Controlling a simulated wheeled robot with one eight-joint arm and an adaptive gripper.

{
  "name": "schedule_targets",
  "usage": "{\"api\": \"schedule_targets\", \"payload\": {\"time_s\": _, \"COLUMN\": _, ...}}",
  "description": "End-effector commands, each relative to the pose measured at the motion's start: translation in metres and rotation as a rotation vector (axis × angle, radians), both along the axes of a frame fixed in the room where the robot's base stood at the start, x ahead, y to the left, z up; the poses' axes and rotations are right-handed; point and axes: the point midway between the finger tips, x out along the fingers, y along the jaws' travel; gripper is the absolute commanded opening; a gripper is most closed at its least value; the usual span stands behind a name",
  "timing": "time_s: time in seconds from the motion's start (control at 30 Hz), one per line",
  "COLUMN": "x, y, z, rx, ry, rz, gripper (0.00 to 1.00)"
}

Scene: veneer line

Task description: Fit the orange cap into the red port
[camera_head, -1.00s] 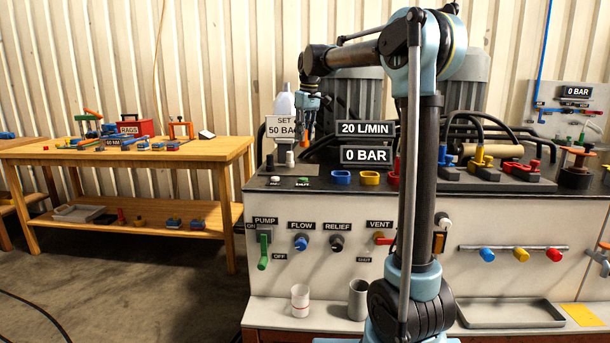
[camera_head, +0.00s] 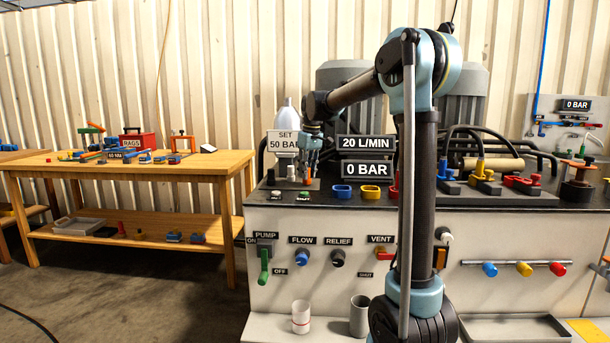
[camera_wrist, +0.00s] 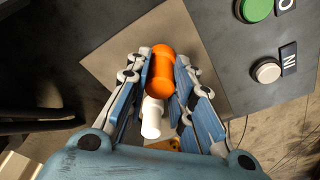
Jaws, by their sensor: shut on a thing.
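The orange cap (camera_wrist: 161,72) is between the two fingers of my gripper (camera_wrist: 160,92) in the wrist view. The fingers touch it from both sides. In the head view my gripper (camera_head: 307,172) points down, low over the left end of the black bench top, and only a little orange shows at its tips. A white cylinder (camera_wrist: 152,118) stands close beside the cap. The red port (camera_head: 394,188) shows only as a red sliver, mostly hidden behind my arm.
A blue port (camera_head: 342,192) and a yellow port (camera_head: 371,193) lie on the bench top between my gripper and the red one. A green button (camera_wrist: 256,9) and a whitish button (camera_wrist: 266,70) are near the gripper. Gauge signs (camera_head: 365,143) stand behind.

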Motion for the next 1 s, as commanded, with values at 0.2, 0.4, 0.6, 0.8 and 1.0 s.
{"api": "schedule_targets", "payload": {"time_s": 0.2, "x": 0.0000, "y": 0.0001, "z": -0.0051, "rx": 0.000, "ry": 0.000, "rz": 0.000, "gripper": 0.02}}
{"api": "schedule_targets", "payload": {"time_s": 0.4, "x": 0.0000, "y": 0.0003, "z": -0.0076, "rx": 0.000, "ry": 0.000, "rz": 0.000, "gripper": 0.02}}
{"api": "schedule_targets", "payload": {"time_s": 0.6, "x": 0.0000, "y": 0.0005, "z": -0.0083, "rx": 0.000, "ry": 0.000, "rz": 0.001, "gripper": 0.42}}
{"api": "schedule_targets", "payload": {"time_s": 0.8, "x": -0.0001, "y": 0.0010, "z": -0.0084, "rx": 0.000, "ry": 0.000, "rz": 0.001, "gripper": 0.42}}
{"api": "schedule_targets", "payload": {"time_s": 1.0, "x": -0.0013, "y": 0.0006, "z": -0.0020, "rx": 0.000, "ry": 0.000, "rz": 0.002, "gripper": 0.42}}
